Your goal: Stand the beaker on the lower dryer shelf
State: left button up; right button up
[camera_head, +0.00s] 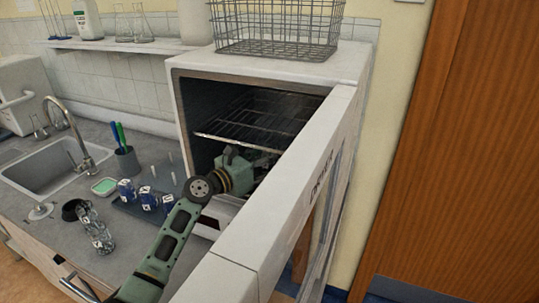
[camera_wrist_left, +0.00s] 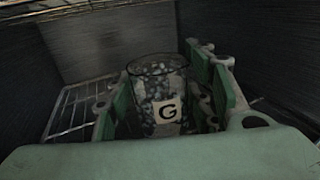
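The beaker (camera_wrist_left: 158,88) is clear glass with a "G" label and holds small pebble-like pieces. It stands upright between the green fingers of my left gripper (camera_wrist_left: 168,98), which look closed on its sides. In the head view my left gripper (camera_head: 238,172) is inside the open dryer (camera_head: 268,62), low in the chamber. Its fingertips and the beaker are hidden there. The lower dryer shelf (camera_wrist_left: 72,112) shows as wire bars beside and below the gripper. Whether the beaker's base touches it is hidden. An upper wire shelf (camera_head: 235,141) lies above. My right gripper is out of view.
The open dryer door (camera_head: 285,190) juts forward close to my arm's right. A wire basket (camera_head: 278,28) sits on the dryer. Several blue-labelled vessels (camera_head: 148,201) stand on a dark mat left of my arm. Glassware (camera_head: 98,232), a pen cup (camera_head: 126,160) and a sink (camera_head: 50,170) are further left.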

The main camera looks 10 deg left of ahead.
pick_arm(q)
jog(key=shift+o, duration=1.3)
jog(key=shift+r, duration=0.3)
jog(key=b+v, duration=0.1)
jog(key=v, duration=1)
jog(key=shift+s+a+f+b, duration=0.1)
jog(key=shift+a+f+b, duration=0.1)
jog(key=shift+b, duration=0.1)
jog(key=shift+s+a+r, duration=0.1)
jog(key=shift+s+a, duration=0.05)
jog(key=shift+s, duration=0.2)
